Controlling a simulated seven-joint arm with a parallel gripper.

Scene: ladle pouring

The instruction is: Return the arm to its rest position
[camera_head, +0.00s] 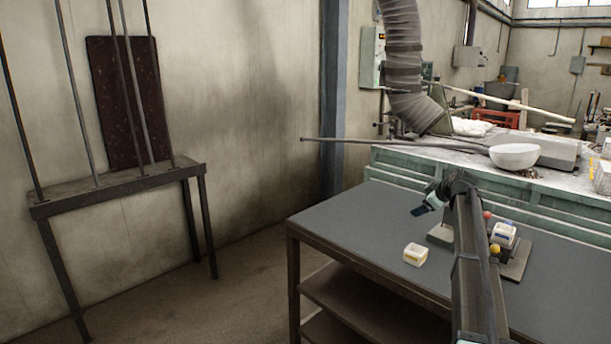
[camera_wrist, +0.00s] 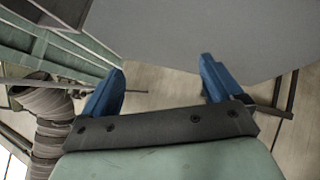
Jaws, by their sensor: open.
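My gripper (camera_head: 422,209) is at the end of my arm, above the grey table, pointing left and slightly down. In the wrist view its two blue fingers (camera_wrist: 162,68) stand wide apart with nothing between them. A small white container with yellow marks (camera_head: 415,255) stands on the table, below and apart from my gripper. A second white container with a blue top (camera_head: 503,235) sits on a dark stand (camera_head: 517,262) right of my arm. My arm hides part of the stand area.
A red ball (camera_head: 487,215) and a yellow ball (camera_head: 494,249) show beside my arm. Behind the table is a green workbench (camera_head: 400,170) with a white bowl (camera_head: 515,156) and a long rod (camera_head: 395,141). The table's left part (camera_head: 340,215) is clear.

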